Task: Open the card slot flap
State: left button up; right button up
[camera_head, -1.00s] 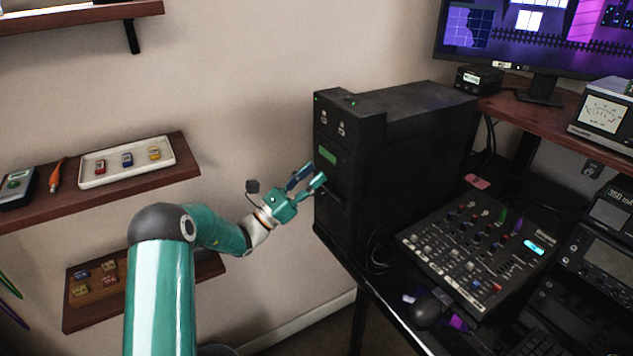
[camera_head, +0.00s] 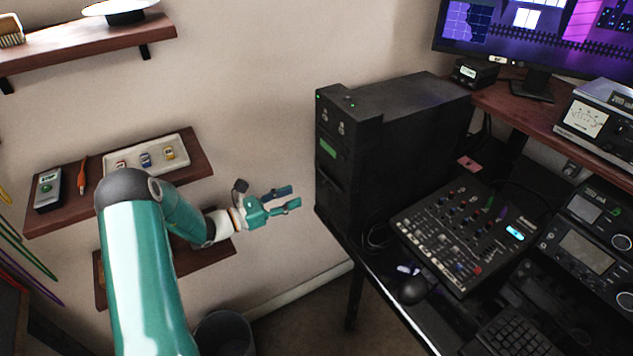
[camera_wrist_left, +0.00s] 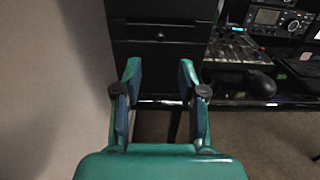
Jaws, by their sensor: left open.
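The black tower case (camera_head: 345,165) stands on the desk at the wall. Its narrow front faces left, with a green label (camera_head: 327,149) and dark panels below it. The card slot flap cannot be told apart from the dark panels in the head view. My right gripper is not in view.
A mixer (camera_head: 465,235) and a mouse (camera_head: 412,289) are on the desk right of the case. Wall shelves with a white tray (camera_head: 150,152) are at the left, near my left arm. Free space lies between gripper and case.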

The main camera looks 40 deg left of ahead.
pick_arm(q)
jog(key=p+x, duration=0.1)
jog(key=x, duration=0.8)
jog(key=shift+p, duration=0.4)
grip_shut()
